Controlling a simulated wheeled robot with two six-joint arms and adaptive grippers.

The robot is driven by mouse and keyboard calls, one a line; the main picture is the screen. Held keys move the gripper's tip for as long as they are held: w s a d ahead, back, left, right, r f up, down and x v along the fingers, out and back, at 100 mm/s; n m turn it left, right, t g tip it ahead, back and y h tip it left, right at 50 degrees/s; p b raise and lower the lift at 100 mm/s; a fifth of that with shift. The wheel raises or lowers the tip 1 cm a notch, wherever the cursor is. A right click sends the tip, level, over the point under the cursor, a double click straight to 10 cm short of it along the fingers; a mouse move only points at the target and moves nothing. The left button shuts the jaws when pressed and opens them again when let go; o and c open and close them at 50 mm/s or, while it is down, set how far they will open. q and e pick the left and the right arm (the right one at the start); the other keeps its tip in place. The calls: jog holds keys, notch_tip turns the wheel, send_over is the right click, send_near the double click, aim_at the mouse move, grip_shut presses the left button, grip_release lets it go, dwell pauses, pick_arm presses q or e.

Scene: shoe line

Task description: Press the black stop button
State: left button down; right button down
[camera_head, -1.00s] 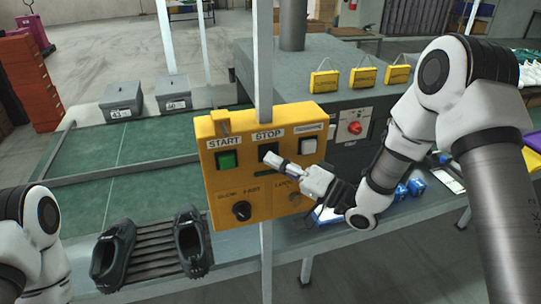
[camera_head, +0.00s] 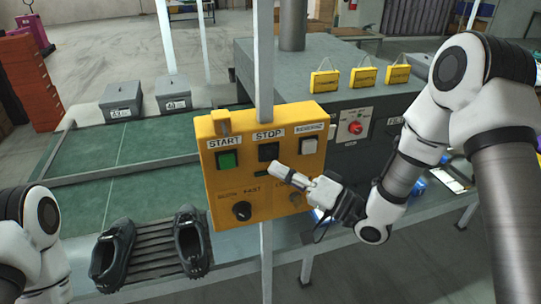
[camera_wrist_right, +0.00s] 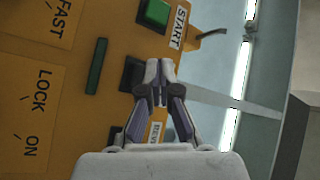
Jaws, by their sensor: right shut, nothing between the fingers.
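The black stop button (camera_head: 268,151) sits under the STOP label on the yellow control box (camera_head: 225,190), between the green start button (camera_head: 227,160) and a white button (camera_head: 308,146). My right gripper (camera_head: 276,167) is shut and empty, its tips just below and right of the stop button in the head view. In the right wrist view the shut fingertips (camera_wrist_right: 160,70) partly cover the black button (camera_wrist_right: 131,73). I cannot tell whether they touch it. Of my left arm only links show at the left edge; its gripper is out of view.
A grey post (camera_head: 264,60) stands behind the box. A black knob (camera_head: 242,210) is low on the box. Two dark shoes (camera_head: 113,255) lie on a slatted rack below left. A red knob (camera_head: 355,128) is on the grey machine behind.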

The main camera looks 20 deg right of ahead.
jog(key=s, duration=0.3)
jog(key=shift+s+d, duration=0.1)
jog(key=shift+s, duration=0.15)
dwell(0.4)
jog(key=s+a+f+m+g+h+b, duration=0.1)
jog(key=s+f+g+h+b, duration=0.2)
jog(key=f, duration=1.2)
jog(key=s+f+m+g+h+b, duration=0.15)
jog(key=s+f+h, duration=0.25)
jog(key=f, duration=1.1)
jog(key=s+d+f+n+g+h, duration=0.2)
jog(key=s+d+f+g+h, duration=0.2)
jog(key=s, duration=0.5)
jog(key=s+d+f+n+g+h, duration=0.2)
jog(key=s+d+f+g, duration=0.4)
jog(key=s+f, duration=0.3)
jog(key=shift+h, duration=0.9)
